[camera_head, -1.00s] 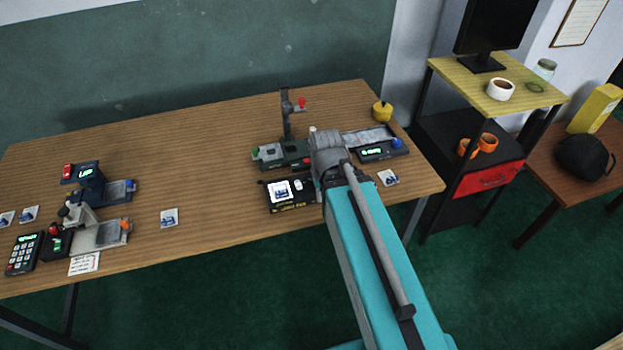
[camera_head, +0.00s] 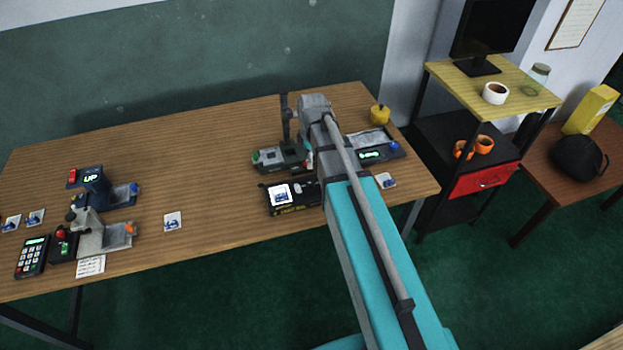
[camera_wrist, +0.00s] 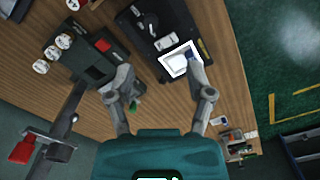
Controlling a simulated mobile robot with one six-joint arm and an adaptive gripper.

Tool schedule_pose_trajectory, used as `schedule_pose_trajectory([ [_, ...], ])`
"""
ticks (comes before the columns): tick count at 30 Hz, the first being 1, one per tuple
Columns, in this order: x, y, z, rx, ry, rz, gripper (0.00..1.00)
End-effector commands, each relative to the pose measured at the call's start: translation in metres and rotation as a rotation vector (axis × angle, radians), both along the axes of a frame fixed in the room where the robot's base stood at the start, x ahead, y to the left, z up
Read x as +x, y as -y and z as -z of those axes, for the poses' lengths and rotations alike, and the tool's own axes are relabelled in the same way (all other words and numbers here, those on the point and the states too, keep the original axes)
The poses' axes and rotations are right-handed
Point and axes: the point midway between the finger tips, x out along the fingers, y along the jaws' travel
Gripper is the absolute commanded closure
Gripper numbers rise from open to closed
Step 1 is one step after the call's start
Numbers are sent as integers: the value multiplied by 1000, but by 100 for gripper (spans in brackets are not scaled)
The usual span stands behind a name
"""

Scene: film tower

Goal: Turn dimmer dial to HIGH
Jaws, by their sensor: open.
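I cannot tell for sure which control is the dimmer dial. In the wrist view my gripper (camera_wrist: 157,78) is open and empty, its fingers spread above the devices on the table. A black box (camera_wrist: 150,25) with a white switch and a white-framed panel (camera_wrist: 181,60) lies ahead, the panel near the right fingertip. A dark green-grey device (camera_wrist: 88,55) with three white round knobs (camera_wrist: 53,53) and a red square lies to the left. In the head view these are the black box (camera_head: 280,209) and green-grey device (camera_head: 283,160); my arm hides my fingers.
A dark upright stand (camera_head: 287,122) rises behind the green-grey device; its red part (camera_wrist: 22,150) shows in the wrist view. The middle of the wooden table (camera_head: 200,160) is mostly clear.

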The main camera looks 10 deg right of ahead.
Motion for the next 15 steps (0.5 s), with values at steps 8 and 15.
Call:
schedule_pose_trajectory([
  [8,18,0,-6,0,0,-148,32],
  [15,18,1,-5,0,0,-152,32],
])
